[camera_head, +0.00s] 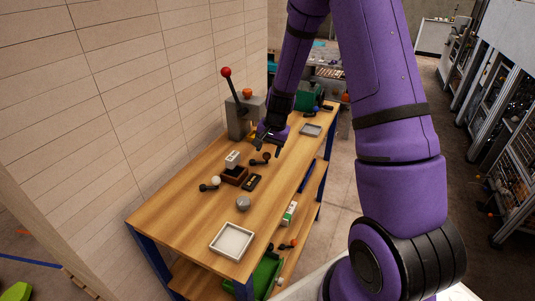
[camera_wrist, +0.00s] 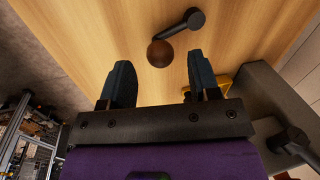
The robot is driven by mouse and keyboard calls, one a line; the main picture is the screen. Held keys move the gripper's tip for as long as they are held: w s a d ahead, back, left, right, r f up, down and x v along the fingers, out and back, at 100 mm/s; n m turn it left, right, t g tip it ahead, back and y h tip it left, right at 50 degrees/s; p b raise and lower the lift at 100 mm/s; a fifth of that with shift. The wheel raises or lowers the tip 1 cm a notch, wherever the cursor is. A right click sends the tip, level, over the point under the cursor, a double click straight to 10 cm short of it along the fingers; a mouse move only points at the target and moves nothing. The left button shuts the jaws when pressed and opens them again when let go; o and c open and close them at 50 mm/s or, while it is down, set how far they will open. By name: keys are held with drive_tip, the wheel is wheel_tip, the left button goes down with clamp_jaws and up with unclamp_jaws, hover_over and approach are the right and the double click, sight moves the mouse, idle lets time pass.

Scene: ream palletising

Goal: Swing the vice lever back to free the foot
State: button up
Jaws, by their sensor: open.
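My gripper (camera_head: 268,148) is open and empty above the wooden bench, beside the grey machine. In the wrist view its two dark fingers (camera_wrist: 159,72) are spread. A black lever with a brown ball end (camera_head: 260,161) lies low on the bench just below the gripper; in the wrist view the ball (camera_wrist: 160,54) is ahead of the fingers, apart from them. A grey machine (camera_head: 238,122) carries a tall dark lever with a red ball (camera_head: 226,72), tilted up to the left. A white block (camera_head: 232,159) sits on a brown block (camera_head: 235,175). I cannot tell which part is the foot.
The wooden bench (camera_head: 178,217) runs along a tiled wall. A black lever with a white ball (camera_head: 211,184), a black slotted piece (camera_head: 252,182), a grey round piece (camera_head: 243,203) and a white tray (camera_head: 232,241) stand nearer. The bench's front left is clear.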

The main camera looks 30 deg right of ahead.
drive_tip(key=shift+w+a+f, duration=0.1)
drive_tip(key=shift+f, duration=0.5)
drive_tip(key=shift+w+a+f, duration=0.1)
drive_tip(key=shift+f, duration=0.45)
drive_tip(key=c, duration=0.9)
drive_tip(key=shift+w+d+n, duration=0.15)
drive_tip(key=shift+w+n, duration=0.05)
drive_tip(key=shift+n, duration=0.2)
drive_tip(key=o, duration=0.9)
drive_tip(key=shift+r, duration=0.1)
wheel_tip(320, 180, up, 10)
drive_tip(key=s+d, duration=0.1)
drive_tip(key=shift+s+d+r, duration=0.2)
drive_tip(key=shift+s+d, duration=0.05)
